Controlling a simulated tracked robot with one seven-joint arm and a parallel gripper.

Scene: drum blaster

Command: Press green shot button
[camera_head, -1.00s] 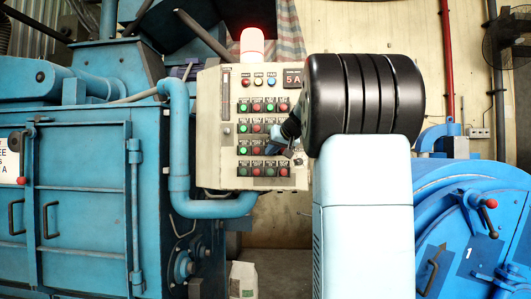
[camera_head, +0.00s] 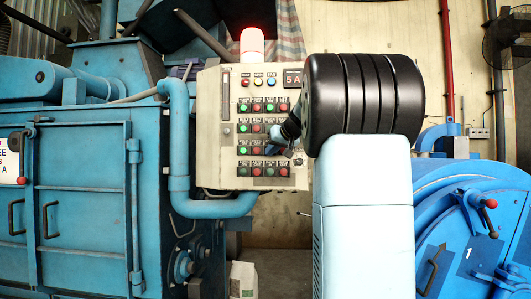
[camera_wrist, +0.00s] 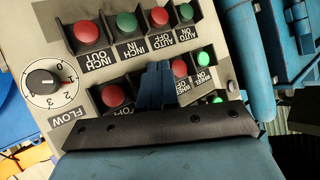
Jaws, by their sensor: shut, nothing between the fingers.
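The control panel (camera_head: 214,150) has rows of red and green buttons. My gripper (camera_head: 276,138) is at its right half, in front of the lower rows. In the wrist view, the panel appears upside down. There my gripper's blue fingers (camera_wrist: 156,72) are together and empty, pointing at the panel between a red button labelled OFF (camera_wrist: 113,95) and another red button (camera_wrist: 179,68). Whatever button lies behind the fingers is hidden, and its label cannot be read. I cannot tell whether the fingertips touch the panel.
A FLOW dial (camera_wrist: 43,80) is beside the buttons. A lit red beacon (camera_head: 252,45) tops the panel. A blue pipe (camera_head: 180,150) and blue machine (camera_head: 80,200) stand left, and a blue drum (camera_head: 470,230) right. A pale bag (camera_head: 243,280) is on the floor below.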

